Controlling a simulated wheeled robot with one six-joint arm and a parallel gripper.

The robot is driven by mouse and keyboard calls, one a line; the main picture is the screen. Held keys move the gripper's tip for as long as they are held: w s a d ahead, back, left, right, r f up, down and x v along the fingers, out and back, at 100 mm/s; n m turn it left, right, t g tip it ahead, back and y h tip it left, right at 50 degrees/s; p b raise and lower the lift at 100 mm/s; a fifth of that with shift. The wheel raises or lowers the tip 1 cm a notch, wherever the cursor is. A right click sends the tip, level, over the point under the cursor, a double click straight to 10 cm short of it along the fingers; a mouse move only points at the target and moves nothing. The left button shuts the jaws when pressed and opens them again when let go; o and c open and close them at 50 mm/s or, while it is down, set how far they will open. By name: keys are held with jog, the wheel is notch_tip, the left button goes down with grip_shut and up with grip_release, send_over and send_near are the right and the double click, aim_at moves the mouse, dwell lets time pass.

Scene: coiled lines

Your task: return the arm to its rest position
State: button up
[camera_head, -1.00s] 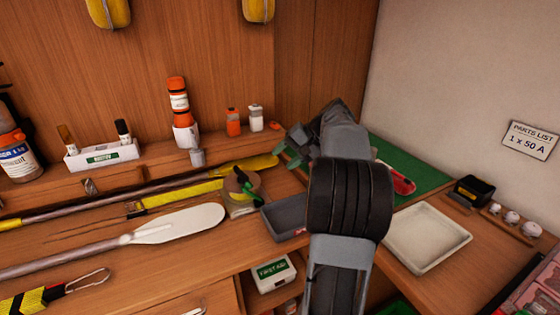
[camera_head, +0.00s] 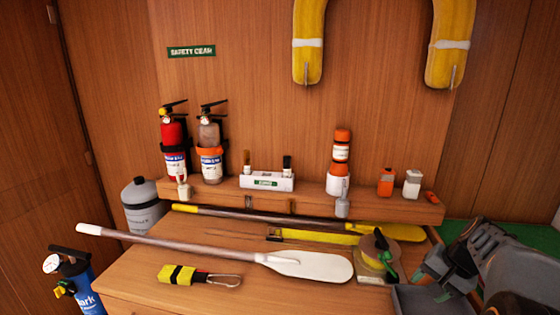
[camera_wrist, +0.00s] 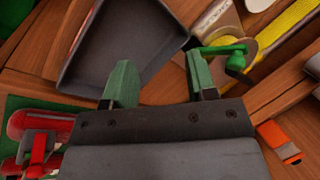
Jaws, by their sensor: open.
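My gripper (camera_head: 432,288) is at the lower right of the head view, with my dark grey arm behind it. In the wrist view its two green-tipped fingers (camera_wrist: 160,82) stand well apart with nothing between them. The gripper is open and empty. A dark grey tray (camera_wrist: 130,40) lies just beyond the fingers in the wrist view, and its visible floor is bare. The same tray shows partly in the head view (camera_head: 425,303), cut off by the bottom edge.
A round reel with a green handle (camera_head: 378,258) sits left of my gripper. A white-bladed paddle (camera_head: 312,265) and a yellow one (camera_head: 395,236) lie on the bench. Extinguishers (camera_head: 210,150) and bottles stand at the back. A red tool (camera_wrist: 40,125) lies near my gripper.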

jog(key=s+a+r+n+h+p, duration=0.1)
jog(key=s+a+n, duration=0.3)
jog(key=a, duration=0.5)
jog(key=s+a+r+n+h+p, duration=0.1)
jog(key=s+a+n+p, duration=0.3)
jog(key=a, duration=0.6)
jog(key=shift+s+a+r+n+h, duration=0.35)
jog(key=shift+s+r+n, duration=0.25)
jog(key=shift+s+r, duration=0.2)
